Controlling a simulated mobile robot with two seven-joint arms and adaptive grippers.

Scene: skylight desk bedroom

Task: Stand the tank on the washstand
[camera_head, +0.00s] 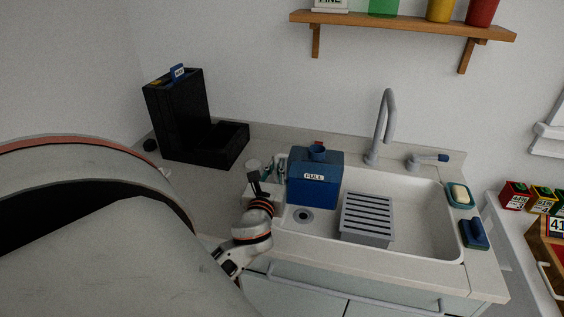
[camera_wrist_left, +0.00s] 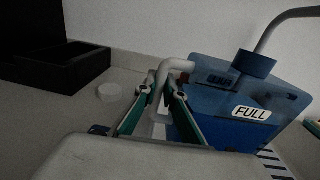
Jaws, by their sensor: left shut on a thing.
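The blue tank (camera_head: 325,189) has a "FULL" label and a round blue cap on top. It is upright at the back left of the sink (camera_head: 415,215); I cannot tell whether it rests there or hangs. In the left wrist view the tank (camera_wrist_left: 220,125) fills the right side. My left gripper (camera_head: 268,176) is at the tank's left side. In its wrist view, the left gripper (camera_wrist_left: 160,100) has its green-edged fingers shut on the tank's pale grey handle (camera_wrist_left: 172,68). The washstand top (camera_head: 218,133) is pale. My right gripper is not in view.
A black L-shaped unit (camera_head: 178,117) stands on the back left of the counter. A small white round thing (camera_wrist_left: 110,91) lies near it. The tap (camera_head: 386,125), slatted grey rack (camera_head: 367,217), soap (camera_head: 460,193) and blue sponge (camera_head: 474,233) are around the sink. A shelf (camera_head: 400,23) hangs above.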

